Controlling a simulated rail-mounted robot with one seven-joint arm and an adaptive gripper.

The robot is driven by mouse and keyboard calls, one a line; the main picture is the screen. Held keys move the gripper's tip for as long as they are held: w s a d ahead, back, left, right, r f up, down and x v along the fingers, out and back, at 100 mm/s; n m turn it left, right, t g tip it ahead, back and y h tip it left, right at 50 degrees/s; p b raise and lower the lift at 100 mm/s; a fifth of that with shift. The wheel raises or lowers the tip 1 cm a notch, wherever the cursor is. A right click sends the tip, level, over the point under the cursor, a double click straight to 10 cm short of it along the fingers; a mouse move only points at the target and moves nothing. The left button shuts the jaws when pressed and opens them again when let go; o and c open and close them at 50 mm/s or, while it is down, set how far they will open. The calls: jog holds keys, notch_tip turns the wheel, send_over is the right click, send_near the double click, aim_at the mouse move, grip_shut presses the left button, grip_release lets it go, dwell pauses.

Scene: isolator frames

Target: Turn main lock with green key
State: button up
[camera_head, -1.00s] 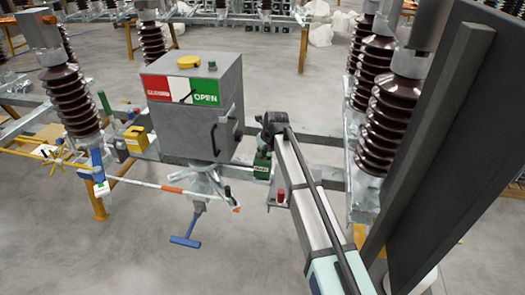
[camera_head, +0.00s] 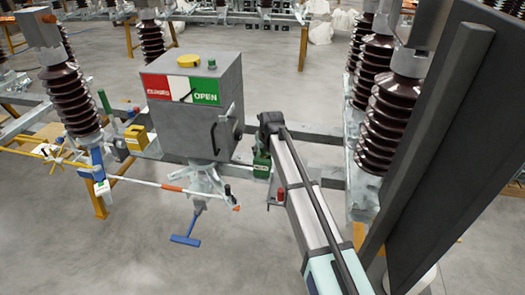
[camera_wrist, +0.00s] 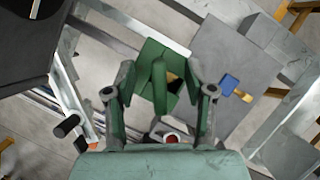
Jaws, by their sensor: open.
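The green main lock (camera_head: 262,166) is a small block on the frame rail, right of the grey cabinet. It also shows in the wrist view (camera_wrist: 148,55), with an upright green key (camera_wrist: 159,88) in front of it, near the middle. My gripper (camera_wrist: 161,66) is open, with one finger on each side of the key and gaps to both. In the head view the end of my arm is just above the lock, and the fingers cannot be made out clearly. Whether the key is seated in the lock cannot be told.
The grey cabinet (camera_head: 185,130) with a red and green CLOSED/OPEN sign stands close on the left. A red button (camera_head: 280,195) is below the lock. A blue key-like piece (camera_wrist: 231,84) lies to the right in the wrist view. Brown insulators (camera_head: 385,120) stand at the right.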

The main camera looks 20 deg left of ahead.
jog(key=o, duration=0.6)
jog(key=shift+c, duration=0.2)
jog(key=shift+r, duration=0.1)
jog(key=v, duration=1.2)
jog(key=shift+d, duration=0.1)
